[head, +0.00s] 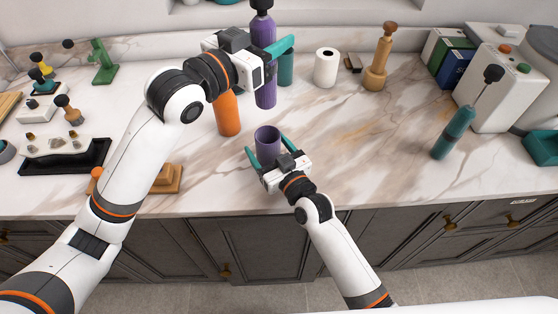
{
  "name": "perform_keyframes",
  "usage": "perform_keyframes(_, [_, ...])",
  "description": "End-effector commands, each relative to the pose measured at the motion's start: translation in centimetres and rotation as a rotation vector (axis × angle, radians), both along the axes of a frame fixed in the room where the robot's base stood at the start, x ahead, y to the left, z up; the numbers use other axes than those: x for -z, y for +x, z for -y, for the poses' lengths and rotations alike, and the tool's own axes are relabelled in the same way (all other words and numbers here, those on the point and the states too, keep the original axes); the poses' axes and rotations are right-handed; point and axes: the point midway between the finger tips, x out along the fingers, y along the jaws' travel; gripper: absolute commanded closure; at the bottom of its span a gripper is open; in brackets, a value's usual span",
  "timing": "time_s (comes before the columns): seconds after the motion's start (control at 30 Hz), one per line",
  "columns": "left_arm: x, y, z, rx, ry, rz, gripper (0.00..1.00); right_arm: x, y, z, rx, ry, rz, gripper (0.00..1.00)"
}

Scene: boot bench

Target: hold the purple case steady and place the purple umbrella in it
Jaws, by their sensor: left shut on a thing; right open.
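The purple umbrella (265,96) is upright, with its dark handle at the top edge of the head view. My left gripper (274,52) is shut on it around its middle. The umbrella's lower end shows just above and behind the purple case in the picture, apart from it. The purple case (267,137) stands upright on the counter with its open top showing. My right gripper (268,153) is open, with its teal fingers on either side of the case. I cannot tell whether they touch it. The case's lower part is hidden by this gripper.
An orange case (228,114) stands close left of the purple case. A teal case (286,69), a white roll (326,68) and a wooden piece (376,75) stand behind. A teal umbrella (454,133) is at the right. The marble counter (370,145) is clear between.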

Motion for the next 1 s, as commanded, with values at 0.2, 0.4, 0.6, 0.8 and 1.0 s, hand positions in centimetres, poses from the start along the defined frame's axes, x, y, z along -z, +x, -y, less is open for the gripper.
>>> perform_keyframes(0.2, [-0.1, 0.0, 0.0, 0.0, -0.001, 0.001, 0.91, 0.0, 1.6, -0.8, 0.0, 0.0, 0.0, 0.24])
perform_keyframes(0.4, [-0.1, 0.0, 0.0, 0.0, -0.001, 0.001, 0.91, 0.0, 1.7, -0.9, 0.0, 0.0, 0.0, 0.24])
perform_keyframes(0.6, [-0.1, 0.0, 0.0, 0.0, -0.001, 0.001, 0.91, 0.0, 1.7, -0.9, 0.0, 0.0, 0.0, 0.39])
perform_keyframes(0.8, [-0.1, 0.0, 0.0, 0.0, -0.001, 0.001, 0.91, 0.0, 1.7, -0.9, 0.0, 0.0, 0.0, 0.72])
perform_keyframes(1.0, [0.5, 0.0, 0.0, 0.0, -0.001, -0.001, 0.91, 0.0, 1.7, -0.9, 0.0, 0.0, 0.0, 0.72])
